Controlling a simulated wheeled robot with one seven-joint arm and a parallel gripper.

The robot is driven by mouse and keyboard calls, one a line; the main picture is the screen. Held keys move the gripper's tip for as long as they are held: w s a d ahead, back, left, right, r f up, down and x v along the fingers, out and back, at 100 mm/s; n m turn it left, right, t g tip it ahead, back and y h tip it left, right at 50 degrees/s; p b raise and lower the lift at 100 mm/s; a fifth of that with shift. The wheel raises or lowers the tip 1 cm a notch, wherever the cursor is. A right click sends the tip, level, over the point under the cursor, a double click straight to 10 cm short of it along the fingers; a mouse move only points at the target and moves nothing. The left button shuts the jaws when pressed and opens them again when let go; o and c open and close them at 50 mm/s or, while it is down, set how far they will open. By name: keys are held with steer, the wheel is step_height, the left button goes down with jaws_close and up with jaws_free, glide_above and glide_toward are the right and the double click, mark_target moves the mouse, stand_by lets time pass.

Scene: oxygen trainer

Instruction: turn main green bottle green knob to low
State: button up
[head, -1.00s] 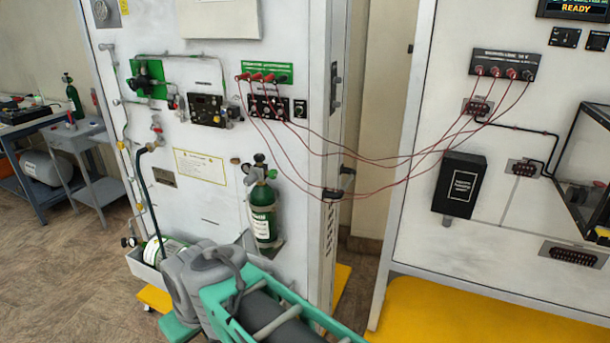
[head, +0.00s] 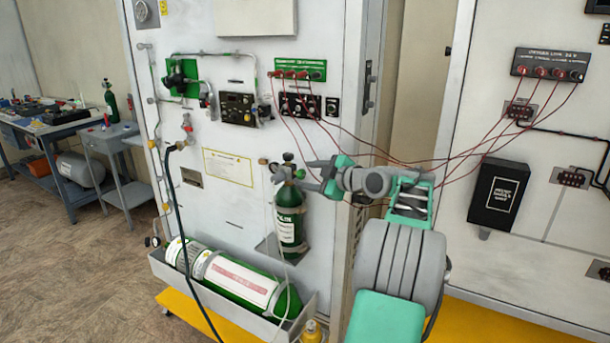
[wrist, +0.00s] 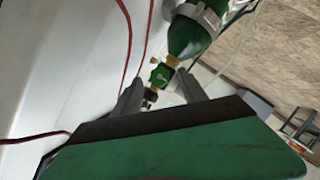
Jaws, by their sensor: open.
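A green bottle (head: 290,196) stands upright against the white panel, with a dark valve (head: 288,168) on its top. My gripper (head: 314,175) is open and empty just right of this valve, its fingers pointing left towards it. In the wrist view the bottle's rounded end (wrist: 187,38) is at the top. A green knob (wrist: 160,75) with a white mark and brass fittings shows between the two open fingers, which appear apart from it. The knob's setting is too small to read. A larger green bottle (head: 285,302) with white labels lies in a tray below.
The white tray (head: 240,315) juts out at the panel's foot. Thin red cables (head: 400,158) hang between the two panels, behind and above my gripper. A dark hose (head: 178,215) runs down the left panel. Open floor lies at the left.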

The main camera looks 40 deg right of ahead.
steer(key=shift+x, duration=1.15)
jaws_close()
